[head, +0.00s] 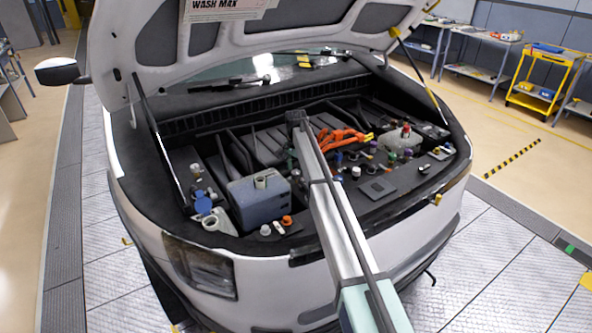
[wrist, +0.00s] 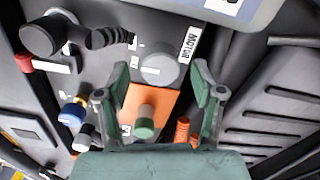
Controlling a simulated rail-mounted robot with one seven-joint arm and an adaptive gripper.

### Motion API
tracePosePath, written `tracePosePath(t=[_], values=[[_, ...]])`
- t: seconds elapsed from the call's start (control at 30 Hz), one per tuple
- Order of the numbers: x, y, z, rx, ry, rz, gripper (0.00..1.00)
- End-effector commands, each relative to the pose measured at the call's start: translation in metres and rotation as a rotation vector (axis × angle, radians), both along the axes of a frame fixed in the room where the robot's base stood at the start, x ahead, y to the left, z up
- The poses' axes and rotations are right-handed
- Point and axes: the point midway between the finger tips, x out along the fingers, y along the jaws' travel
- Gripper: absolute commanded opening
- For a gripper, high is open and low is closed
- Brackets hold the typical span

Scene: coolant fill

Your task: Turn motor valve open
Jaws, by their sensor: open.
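In the wrist view a round grey knob (wrist: 163,68) with a white mark sits beside a white label reading MOTOR (wrist: 190,46); it looks like the motor valve. My gripper (wrist: 160,75) is open, with one green finger on each side of the knob's near side. No contact between fingers and knob shows, and nothing is held. In the head view my arm reaches over the open engine bay (head: 340,205) and hides the valve; the fingers are hard to make out there.
An orange plate with a green-capped post (wrist: 146,122) stands between my fingers, nearer than the knob. A black ribbed hose (wrist: 95,38) lies left of the knob. In the head view a grey-blue tank (head: 260,200) is left of my arm and orange cables (head: 343,138) are right.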

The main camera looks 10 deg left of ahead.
Motion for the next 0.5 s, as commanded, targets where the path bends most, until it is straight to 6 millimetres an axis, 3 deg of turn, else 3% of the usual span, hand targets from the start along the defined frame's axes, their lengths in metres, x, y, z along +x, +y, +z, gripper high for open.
tracePosePath(t=[0.2, 0.47, 0.5], values=[[0.000, 0.000, -0.013, 0.000, -0.001, 0.000, 0.67], [0.000, 0.000, -0.014, 0.000, -0.001, 0.000, 0.67], [0.000, 0.000, -0.014, 0.000, -0.001, 0.000, 0.60]])
